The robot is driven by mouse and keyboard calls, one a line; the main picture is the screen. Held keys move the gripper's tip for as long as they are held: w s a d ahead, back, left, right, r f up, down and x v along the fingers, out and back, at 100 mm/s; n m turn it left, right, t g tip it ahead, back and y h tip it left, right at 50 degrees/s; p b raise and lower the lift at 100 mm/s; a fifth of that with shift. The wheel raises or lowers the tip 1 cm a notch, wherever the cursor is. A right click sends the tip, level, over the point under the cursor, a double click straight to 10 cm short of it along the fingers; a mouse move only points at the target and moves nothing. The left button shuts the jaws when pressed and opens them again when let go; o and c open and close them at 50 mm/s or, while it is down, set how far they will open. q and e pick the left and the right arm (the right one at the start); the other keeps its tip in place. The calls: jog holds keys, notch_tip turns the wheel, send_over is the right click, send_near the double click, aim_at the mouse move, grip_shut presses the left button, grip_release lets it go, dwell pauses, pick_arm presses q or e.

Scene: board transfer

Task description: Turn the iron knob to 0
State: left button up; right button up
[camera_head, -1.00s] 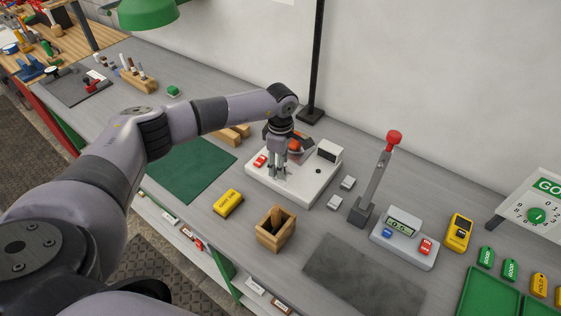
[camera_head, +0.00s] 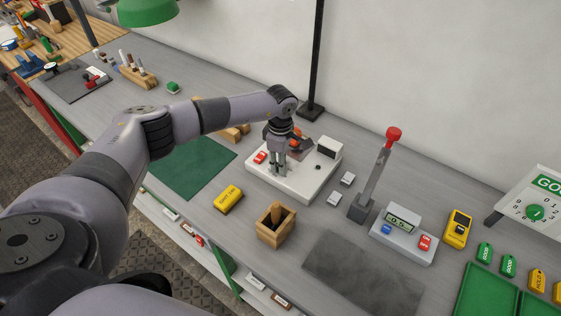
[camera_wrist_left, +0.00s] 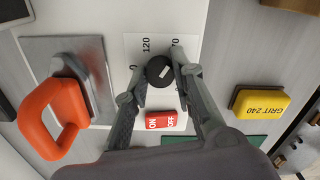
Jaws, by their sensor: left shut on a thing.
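The iron knob (camera_wrist_left: 160,71) is round and black with a short white mark, seen from above in the left wrist view. My left gripper (camera_wrist_left: 161,65) is shut on it, one finger on each side. In the head view my left gripper (camera_head: 279,173) points down over the white iron station (camera_head: 300,194) and hides the knob. My right gripper is not in view.
A red ON/OFF switch (camera_wrist_left: 162,120) sits close to the knob. The iron's orange handle (camera_wrist_left: 60,112) stands beside my fingers. A yellow GRIT 240 block (camera_wrist_left: 262,102) and a wooden box (camera_head: 274,228) are nearby on the bench. A red-topped lever (camera_head: 377,170) stands to the right.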

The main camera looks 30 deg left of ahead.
pick_arm(q)
grip_shut()
